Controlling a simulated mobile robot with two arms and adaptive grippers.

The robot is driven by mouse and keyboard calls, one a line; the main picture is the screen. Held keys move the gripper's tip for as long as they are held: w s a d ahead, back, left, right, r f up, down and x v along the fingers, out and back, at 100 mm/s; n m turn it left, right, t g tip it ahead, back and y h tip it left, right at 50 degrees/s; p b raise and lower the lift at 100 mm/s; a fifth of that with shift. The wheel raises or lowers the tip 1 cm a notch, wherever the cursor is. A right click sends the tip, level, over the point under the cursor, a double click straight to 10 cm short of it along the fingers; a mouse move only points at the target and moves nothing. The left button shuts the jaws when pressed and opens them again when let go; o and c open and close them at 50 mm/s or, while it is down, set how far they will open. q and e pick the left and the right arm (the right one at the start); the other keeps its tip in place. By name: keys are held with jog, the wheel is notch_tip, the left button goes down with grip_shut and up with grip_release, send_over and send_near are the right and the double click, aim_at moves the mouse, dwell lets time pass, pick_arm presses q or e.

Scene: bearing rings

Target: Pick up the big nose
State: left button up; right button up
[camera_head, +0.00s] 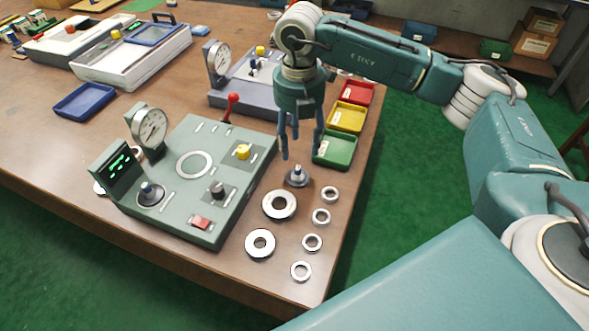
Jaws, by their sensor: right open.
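A nose-like piece (297,177), with a dark stepped tip on a wide metal base, stands upright on the wooden table. A similar piece (150,194) with a dark base sits on the front left of the grey-green test station (190,222). I cannot tell from their looks alone which one is called the big nose. My right gripper (302,152) points down above the piece on the table, its fingers apart and empty. The fingertips appear a little above its tip, without visible contact. My left gripper is not in view.
Several bearing rings, two large (279,205) (260,244) and several small (321,216), lie near the table's right edge. Green (335,150), yellow (347,117) and red (357,92) trays line that edge. A dial gauge (149,128) and a red-knobbed lever (231,103) rise at the station.

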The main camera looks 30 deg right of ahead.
aim_at(298, 168)
notch_tip(298, 168, down, 4)
jog(key=shift+s+r+p, duration=0.1)
jog(key=shift+s+p, duration=0.05)
jog(key=shift+p, duration=0.15)
jog(key=shift+f+p, duration=0.8)
jog(key=shift+f, duration=2.2)
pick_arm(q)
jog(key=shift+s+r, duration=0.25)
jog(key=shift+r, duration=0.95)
pick_arm(e)
grip_shut()
